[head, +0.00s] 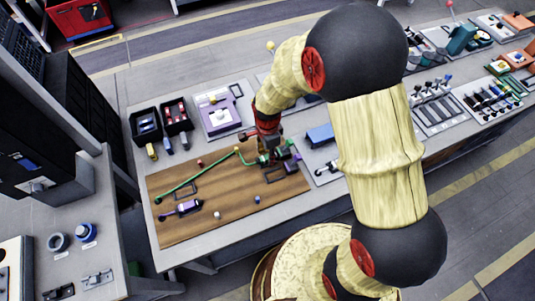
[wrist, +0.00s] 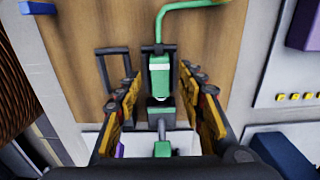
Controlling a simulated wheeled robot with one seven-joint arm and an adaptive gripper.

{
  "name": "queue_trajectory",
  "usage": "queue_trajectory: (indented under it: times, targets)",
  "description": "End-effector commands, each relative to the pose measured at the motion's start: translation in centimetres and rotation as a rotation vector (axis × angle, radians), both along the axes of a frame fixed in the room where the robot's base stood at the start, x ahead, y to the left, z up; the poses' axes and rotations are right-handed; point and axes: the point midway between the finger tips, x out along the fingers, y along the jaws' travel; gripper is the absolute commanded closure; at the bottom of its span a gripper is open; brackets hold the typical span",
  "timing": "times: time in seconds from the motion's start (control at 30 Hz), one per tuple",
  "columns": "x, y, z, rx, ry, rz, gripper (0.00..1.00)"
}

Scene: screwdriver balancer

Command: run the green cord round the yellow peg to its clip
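The green cord (head: 195,178) runs across the wooden board from its left side up to a bend at the yellow peg (head: 237,149), then right towards my gripper (head: 268,152). In the wrist view the cord (wrist: 190,5) bends down to a green end piece (wrist: 160,75), which lies by a black clip-like bracket (wrist: 158,48). Whether it is seated there I cannot tell. The fingers of my gripper (wrist: 160,88) stand apart on either side of the green piece, with gaps showing. The peg is outside the wrist view.
The wooden board (head: 235,215) also holds a purple screwdriver-like tool (head: 181,208) and small knobs. Black bins (head: 147,125) and a purple device (head: 218,110) stand behind it. A blue block (head: 320,134) is to the right. A black frame (wrist: 113,62) stands left of the bracket.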

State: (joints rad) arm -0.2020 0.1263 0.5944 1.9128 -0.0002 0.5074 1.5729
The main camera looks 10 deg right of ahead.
Motion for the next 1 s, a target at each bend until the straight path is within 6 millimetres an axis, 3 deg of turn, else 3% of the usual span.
queue_trajectory:
  times: [0.4, 0.6, 1.0]
  targets:
    - [0.1, 0.0, 7.7, 0.001, -0.006, 0.0, 0.61]
    - [0.1, 0.0, 10.5, 0.001, -0.003, 0.0, 0.61]
    - [0.0, 0.0, 11.5, 0.0, -0.001, 0.0, 0.61]
